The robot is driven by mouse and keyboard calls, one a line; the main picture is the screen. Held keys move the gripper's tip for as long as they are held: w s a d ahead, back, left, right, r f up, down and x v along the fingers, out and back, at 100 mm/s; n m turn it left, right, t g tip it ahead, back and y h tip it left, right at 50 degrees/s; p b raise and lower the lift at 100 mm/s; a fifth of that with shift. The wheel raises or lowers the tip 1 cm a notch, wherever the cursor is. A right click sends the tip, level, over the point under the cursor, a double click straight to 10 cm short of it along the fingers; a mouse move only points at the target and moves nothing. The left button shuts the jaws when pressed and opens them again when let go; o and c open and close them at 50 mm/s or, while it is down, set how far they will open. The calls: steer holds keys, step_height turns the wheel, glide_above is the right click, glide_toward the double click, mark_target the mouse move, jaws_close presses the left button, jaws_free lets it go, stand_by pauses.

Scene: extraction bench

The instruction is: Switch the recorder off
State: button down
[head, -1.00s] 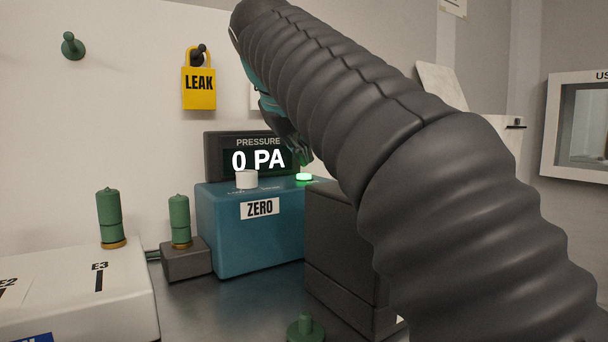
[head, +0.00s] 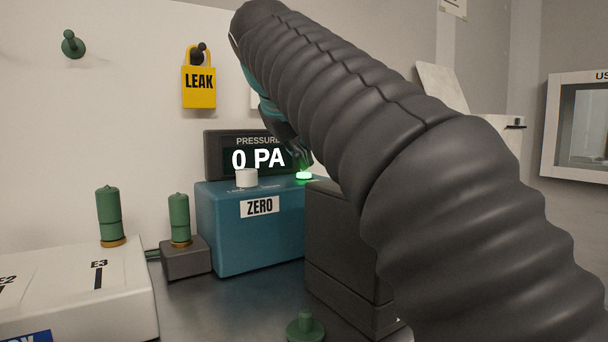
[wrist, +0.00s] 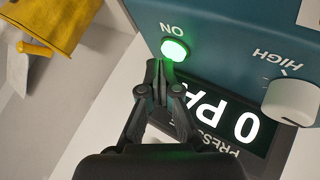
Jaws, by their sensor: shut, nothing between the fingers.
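The recorder is a teal box (head: 232,232) with a ZERO label on its front and a dark display (head: 215,157) behind it reading "PRESSURE 0 PA". A round button (head: 304,175) on its top glows green. In the wrist view the lit button (wrist: 174,50) has the word ON beside it. A white knob (head: 247,178), marked HIGH in the wrist view, stands on the same top. My gripper (wrist: 158,66) is shut and empty, its fingertips right by the lit button's edge. Whether they touch it I cannot tell. In the head view my arm partly hides the gripper.
A yellow LEAK tag (head: 199,87) hangs on the wall. A dark box (head: 340,240) stands right of the recorder. Green capped fittings (head: 110,216) stand to the left, on a white box (head: 100,300) and a small grey block (head: 186,262).

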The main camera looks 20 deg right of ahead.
mark_target(302, 173)
steer(key=shift+f, duration=0.45)
stand_by(0.6)
steer(key=shift+r, duration=0.15)
steer(key=shift+r+p, duration=0.7)
steer(key=shift+r, duration=0.1)
step_height(302, 173, up, 3)
steer(key=p, duration=0.3)
steer(key=shift+r, duration=0.9)
